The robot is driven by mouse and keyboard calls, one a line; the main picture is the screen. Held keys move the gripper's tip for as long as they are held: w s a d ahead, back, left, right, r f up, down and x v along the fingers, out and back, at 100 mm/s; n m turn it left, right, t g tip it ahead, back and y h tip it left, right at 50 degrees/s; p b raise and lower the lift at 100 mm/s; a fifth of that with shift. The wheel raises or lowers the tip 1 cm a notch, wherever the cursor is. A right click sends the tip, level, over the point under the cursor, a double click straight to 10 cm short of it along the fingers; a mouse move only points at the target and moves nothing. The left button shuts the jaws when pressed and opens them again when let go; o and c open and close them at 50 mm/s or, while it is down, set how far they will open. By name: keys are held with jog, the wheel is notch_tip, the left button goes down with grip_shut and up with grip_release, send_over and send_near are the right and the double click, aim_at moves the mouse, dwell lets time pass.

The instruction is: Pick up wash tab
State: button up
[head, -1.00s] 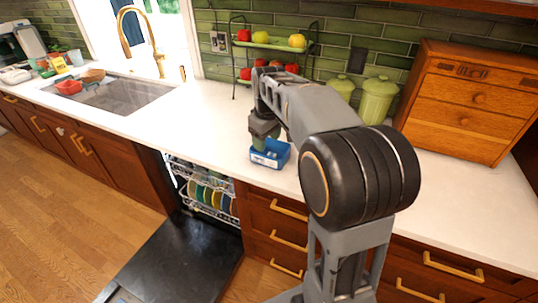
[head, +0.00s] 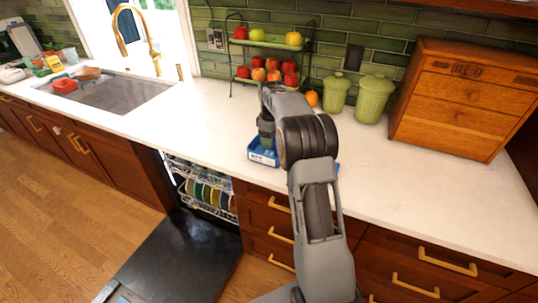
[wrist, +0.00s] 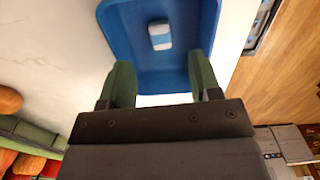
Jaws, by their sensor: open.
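The wash tab (wrist: 160,34), a small white block with a blue band, lies inside a blue tray (wrist: 117,22) in the wrist view. My gripper (wrist: 162,68) is open, with its two green fingers apart over the near end of the tray. The tab is ahead of the fingertips, roughly midway between their lines, and nothing is held. In the head view the blue tray (head: 262,158) sits on the counter near its front edge, partly hidden by my arm.
The white counter (head: 400,180) is clear to the right. A two-tier fruit rack (head: 268,82), an orange (head: 312,98) and green canisters (head: 375,98) stand behind. A wooden drawer box (head: 465,100) is at right. The dishwasher door (head: 180,255) hangs open below, with plates in its rack.

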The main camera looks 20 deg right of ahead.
aim_at(269, 152)
jog(key=shift+w+a+f+p, duration=0.1)
jog(key=shift+f+p, duration=0.15)
jog(key=shift+f, duration=1.35)
jog(key=shift+a+f+p, duration=0.1)
jog(key=shift+f+p, duration=0.15)
jog(key=shift+f, duration=1.3)
jog(key=c, duration=1)
